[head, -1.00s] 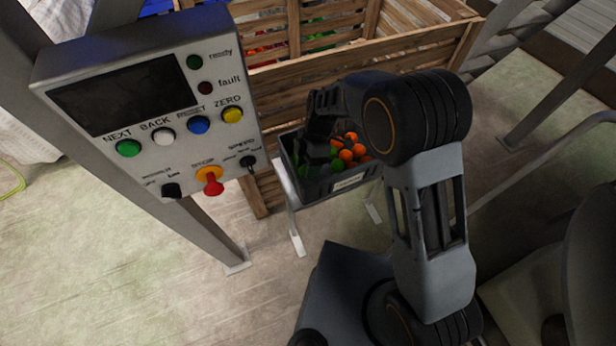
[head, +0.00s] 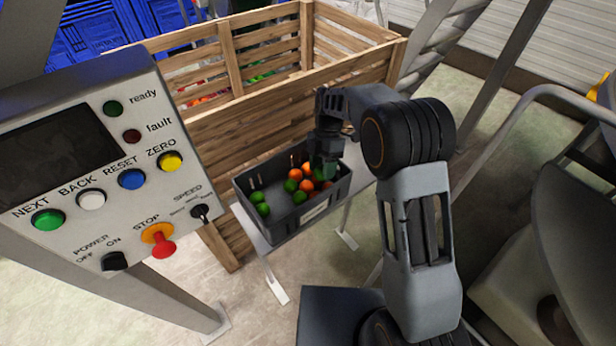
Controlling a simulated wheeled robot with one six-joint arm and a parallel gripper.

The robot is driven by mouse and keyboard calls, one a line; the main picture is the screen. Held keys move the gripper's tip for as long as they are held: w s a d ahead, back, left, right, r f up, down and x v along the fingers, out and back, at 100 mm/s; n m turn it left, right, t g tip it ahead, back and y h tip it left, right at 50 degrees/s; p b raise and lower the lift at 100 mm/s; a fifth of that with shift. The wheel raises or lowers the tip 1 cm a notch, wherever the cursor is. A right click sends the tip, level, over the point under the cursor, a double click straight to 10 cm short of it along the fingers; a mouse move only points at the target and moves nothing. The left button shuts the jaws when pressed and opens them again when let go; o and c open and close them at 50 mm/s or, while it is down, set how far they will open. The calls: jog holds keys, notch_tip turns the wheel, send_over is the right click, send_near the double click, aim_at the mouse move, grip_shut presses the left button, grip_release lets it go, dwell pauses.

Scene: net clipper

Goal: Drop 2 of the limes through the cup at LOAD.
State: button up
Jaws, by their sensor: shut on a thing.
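A black crate (head: 322,213) holds green limes (head: 291,186) and orange fruit (head: 306,184), mixed together. Several limes lie at its left end, one of them at the front left corner (head: 263,209). My gripper (head: 323,168) points down into the right back part of the crate. It is shut on a lime, of which only a green patch shows between and below the dark fingers. The fingers hide part of the fruit behind them. The cup at LOAD is not in view.
The crate stands on a light metal stand (head: 277,287). A large slatted wooden bin (head: 280,82) rises right behind it. A control panel (head: 120,150) with coloured buttons fills the left. A metal rail (head: 520,97) and a dark rounded shape (head: 575,235) stand at the right.

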jog(key=shift+w+d, duration=0.65)
jog(key=shift+d, duration=0.1)
notch_tip(320, 180, up, 7)
jog(key=p, duration=0.3)
jog(key=w+d+f+m+t+y+b, duration=0.3)
jog(key=w+d+f+m+t+y, duration=0.35)
jog(key=m, duration=0.85)
jog(key=s+d+f+m+t+h, duration=0.3)
jog(key=s+d+f+m, duration=0.3)
jog(key=f+m, duration=0.4)
jog(key=shift+d+f, duration=0.55)
jog(key=shift+d, duration=0.35)
jog(key=shift+t, duration=0.25)
